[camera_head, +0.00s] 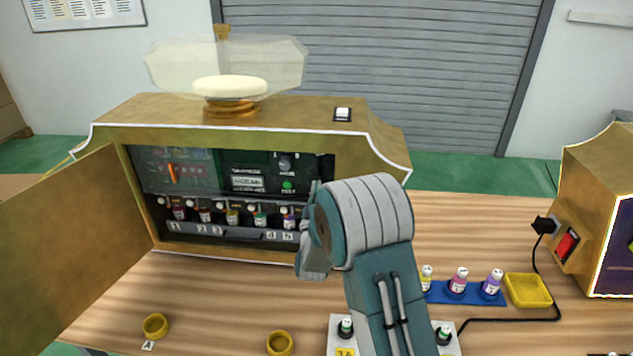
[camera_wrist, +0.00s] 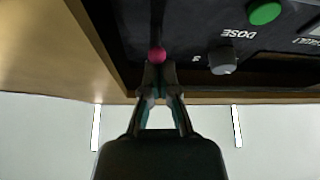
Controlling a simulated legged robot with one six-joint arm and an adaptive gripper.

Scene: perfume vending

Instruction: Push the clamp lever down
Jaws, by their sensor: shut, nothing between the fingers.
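A round pink knob (camera_wrist: 157,54), which looks like the end of the clamp lever, sits against the dark panel in the wrist view. My gripper (camera_wrist: 158,72) is shut and empty, with its fingertips right at the knob; I cannot tell whether they touch it. The lever's shaft is hard to make out against the dark panel. In the head view my arm covers the gripper and the right end of the open machine (camera_head: 370,142), so the pink knob is not clear there.
A grey DOSE knob (camera_wrist: 222,60) and a green button (camera_wrist: 264,13) are close to the fingertips. The machine's door (camera_head: 75,245) stands open at left. Several small bottles stand in its lower row. A blue bottle rack (camera_head: 441,293) and yellow tray (camera_head: 528,290) lie right of my arm.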

